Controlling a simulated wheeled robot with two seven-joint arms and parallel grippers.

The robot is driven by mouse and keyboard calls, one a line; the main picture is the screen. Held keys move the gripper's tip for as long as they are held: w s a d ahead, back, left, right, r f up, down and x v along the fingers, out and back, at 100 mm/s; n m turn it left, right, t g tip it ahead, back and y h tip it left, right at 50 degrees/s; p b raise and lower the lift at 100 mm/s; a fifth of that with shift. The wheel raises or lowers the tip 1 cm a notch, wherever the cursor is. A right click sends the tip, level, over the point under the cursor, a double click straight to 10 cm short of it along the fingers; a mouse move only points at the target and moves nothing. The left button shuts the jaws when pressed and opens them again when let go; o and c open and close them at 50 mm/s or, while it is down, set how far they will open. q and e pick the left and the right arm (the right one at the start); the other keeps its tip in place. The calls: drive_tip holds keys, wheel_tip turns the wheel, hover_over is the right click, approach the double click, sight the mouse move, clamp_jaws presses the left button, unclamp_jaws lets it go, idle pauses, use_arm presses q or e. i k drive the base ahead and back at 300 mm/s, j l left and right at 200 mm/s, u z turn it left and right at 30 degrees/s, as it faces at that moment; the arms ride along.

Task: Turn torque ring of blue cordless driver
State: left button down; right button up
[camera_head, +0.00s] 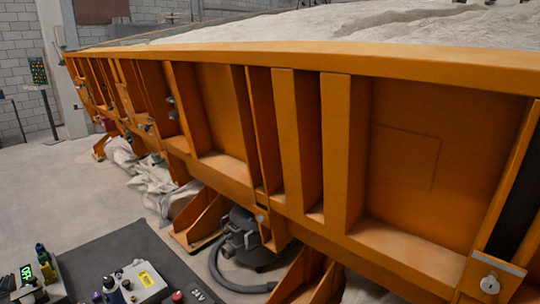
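I cannot make out a blue cordless driver for certain. A small dark upright object with a greenish part (43,256) stands at the lower left, but it is too small to identify. No torque ring can be made out. Neither of my grippers is in view.
A dark grey tabletop (130,242) at the lower left bears a grey box with a yellow label (148,280), a green-lit display (27,272) and small items. The orange sandbed frame (310,150) fills the right. A black vacuum cleaner (243,240) lies beneath it. Floor at left is open.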

sight(109, 282)
drive_tip(key=u, duration=1.4)
